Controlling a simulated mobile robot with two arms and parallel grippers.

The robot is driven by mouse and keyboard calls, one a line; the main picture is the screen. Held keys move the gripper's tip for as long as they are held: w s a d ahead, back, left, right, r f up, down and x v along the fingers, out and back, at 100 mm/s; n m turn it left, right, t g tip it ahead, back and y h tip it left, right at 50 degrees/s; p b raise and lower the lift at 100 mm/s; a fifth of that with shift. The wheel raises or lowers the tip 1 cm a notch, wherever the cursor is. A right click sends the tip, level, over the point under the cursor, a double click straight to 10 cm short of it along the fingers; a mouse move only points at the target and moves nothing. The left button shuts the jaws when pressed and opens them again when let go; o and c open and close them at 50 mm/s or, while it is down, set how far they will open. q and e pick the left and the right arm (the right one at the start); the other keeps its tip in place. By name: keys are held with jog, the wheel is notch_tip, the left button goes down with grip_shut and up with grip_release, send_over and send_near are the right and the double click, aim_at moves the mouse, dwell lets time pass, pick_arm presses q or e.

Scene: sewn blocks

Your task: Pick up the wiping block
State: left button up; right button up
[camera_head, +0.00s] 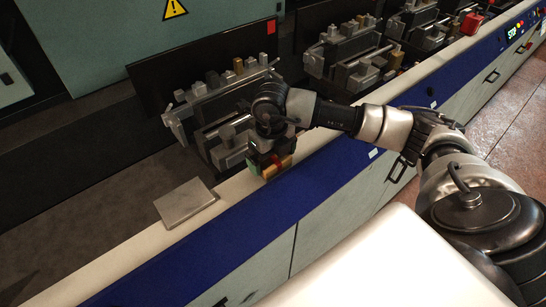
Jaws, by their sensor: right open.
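My right gripper (268,156) points down at the pale front ledge, in the middle of the view. It is open. A small block with green and yellow-orange parts (271,171) is at its fingertips, low over or on the ledge; it looks like the wiping block. The fingers and wrist hide part of it, and I cannot tell whether the fingers touch it. My left gripper is out of view.
A flat grey plate (184,203) lies left of the gripper. A grey metal fixture (216,113) stands close behind it, with similar fixtures (347,55) farther right. A red block (471,23) sits at the far right. The ledge (118,258) is clear at the lower left.

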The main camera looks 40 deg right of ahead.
aim_at(273, 158)
jog(key=shift+f, duration=0.5)
jog(key=shift+c, duration=0.3)
jog(key=c, duration=0.6)
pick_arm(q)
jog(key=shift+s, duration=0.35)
pick_arm(e)
jog(key=shift+r, duration=0.15)
notch_tip(273, 158, up, 4)
jog(key=shift+s+f+b, duration=0.1)
jog(key=shift+s+b, duration=0.05)
jog(key=shift+b, duration=1.1)
pick_arm(q)
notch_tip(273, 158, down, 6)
jog(key=b, duration=0.3)
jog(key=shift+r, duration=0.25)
pick_arm(e)
jog(key=s+r, duration=0.7)
jog(key=s, duration=0.4)
jog(key=shift+s+d, duration=0.2)
